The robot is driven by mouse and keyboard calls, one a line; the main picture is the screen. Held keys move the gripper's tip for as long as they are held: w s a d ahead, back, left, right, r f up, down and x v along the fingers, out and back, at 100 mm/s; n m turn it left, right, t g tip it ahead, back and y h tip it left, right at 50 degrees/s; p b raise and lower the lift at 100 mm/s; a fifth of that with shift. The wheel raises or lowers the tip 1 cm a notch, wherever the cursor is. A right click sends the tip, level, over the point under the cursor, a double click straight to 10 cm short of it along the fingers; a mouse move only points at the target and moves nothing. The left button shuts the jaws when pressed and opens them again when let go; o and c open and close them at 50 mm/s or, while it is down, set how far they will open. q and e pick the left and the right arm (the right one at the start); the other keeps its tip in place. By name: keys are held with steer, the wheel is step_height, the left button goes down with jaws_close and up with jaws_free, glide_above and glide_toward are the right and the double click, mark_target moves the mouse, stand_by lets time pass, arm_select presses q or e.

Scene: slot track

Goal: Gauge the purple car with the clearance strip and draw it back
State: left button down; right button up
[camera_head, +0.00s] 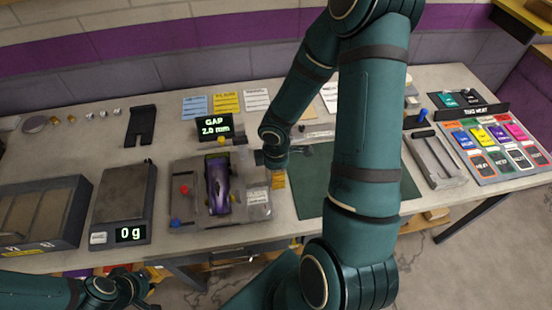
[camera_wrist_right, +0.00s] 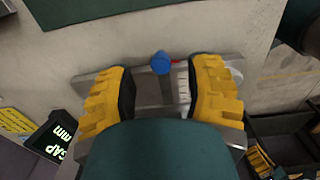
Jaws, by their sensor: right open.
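The purple car (camera_head: 218,184) sits lengthwise in a grey fixture (camera_head: 190,212) with red and blue knobs, left of the dark mat. My right arm reaches down to the fixture's right side, and its gripper is mostly hidden in the head view. In the right wrist view my right gripper (camera_wrist_right: 163,76) is open, its yellow-padded fingers either side of a grey metal piece (camera_wrist_right: 150,92) with a blue knob (camera_wrist_right: 161,62). I cannot tell whether they touch it. I cannot pick out the clearance strip for certain. My left gripper (camera_head: 132,290) is low at the left, its jaws unclear.
A gap display (camera_head: 215,128) reading 2.0 mm stands behind the car. A scale (camera_head: 121,237) reading 0 g and a dark tray (camera_head: 78,215) are at left. A grey slotted track (camera_head: 434,160) and a card board (camera_head: 500,150) are at right.

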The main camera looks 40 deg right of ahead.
step_height(320, 180, up, 8)
steer(key=shift+r, duration=0.2)
stand_by(0.7)
